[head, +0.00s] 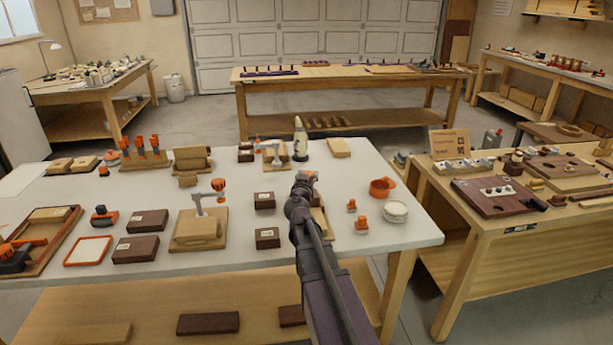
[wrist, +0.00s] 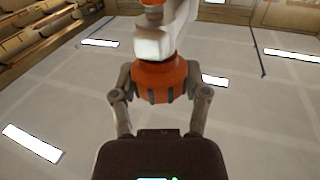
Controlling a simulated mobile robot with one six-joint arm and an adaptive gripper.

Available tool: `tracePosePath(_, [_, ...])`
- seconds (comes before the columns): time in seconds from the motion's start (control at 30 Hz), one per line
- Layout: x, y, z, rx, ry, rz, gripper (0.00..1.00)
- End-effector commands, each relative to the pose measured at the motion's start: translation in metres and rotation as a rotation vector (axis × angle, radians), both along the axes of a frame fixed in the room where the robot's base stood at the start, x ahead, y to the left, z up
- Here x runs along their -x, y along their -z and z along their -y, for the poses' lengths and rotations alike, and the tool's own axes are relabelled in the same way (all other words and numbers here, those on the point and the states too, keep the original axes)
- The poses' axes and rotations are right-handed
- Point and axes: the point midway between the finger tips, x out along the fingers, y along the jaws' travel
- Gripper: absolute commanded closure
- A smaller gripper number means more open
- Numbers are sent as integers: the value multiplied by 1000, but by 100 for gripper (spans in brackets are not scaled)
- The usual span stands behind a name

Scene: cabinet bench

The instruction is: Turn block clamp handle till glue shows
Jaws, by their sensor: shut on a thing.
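My gripper (head: 303,182) is over the middle of the white table in the head view, at the far end of my arm. In the wrist view my gripper (wrist: 160,88) has a finger on each side of a round orange knob, the clamp handle (wrist: 158,78), and is shut on it. A pale grey clamp part (wrist: 160,45) stands beyond the knob. Only a little orange (head: 308,174) shows past my gripper in the head view. The wooden block (head: 320,222) by my arm is mostly hidden. No glue is visible in either view.
Another clamp (head: 203,206) on a wooden block stands to the left, and one more (head: 275,153) is farther back. Dark boxes (head: 267,238) lie just left of my arm. A white bottle (head: 300,140) stands behind. An orange cup (head: 381,187) and a white-topped tub (head: 395,212) are right.

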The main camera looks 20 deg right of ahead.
Motion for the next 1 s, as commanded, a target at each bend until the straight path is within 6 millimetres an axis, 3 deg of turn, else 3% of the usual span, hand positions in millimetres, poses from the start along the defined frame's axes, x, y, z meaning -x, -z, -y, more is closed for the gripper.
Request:
tracePosePath(0.4, [-3, -1, 0, 3, 178, -1, 88])
tracePosePath(0.93, [-3, -1, 0, 4, 201, -1, 88])
tracePosePath(0.97, [-3, -1, 0, 4, 201, -1, 35])
tracePosePath(1.0, [-3, -1, 0, 3, 202, 0, 23])
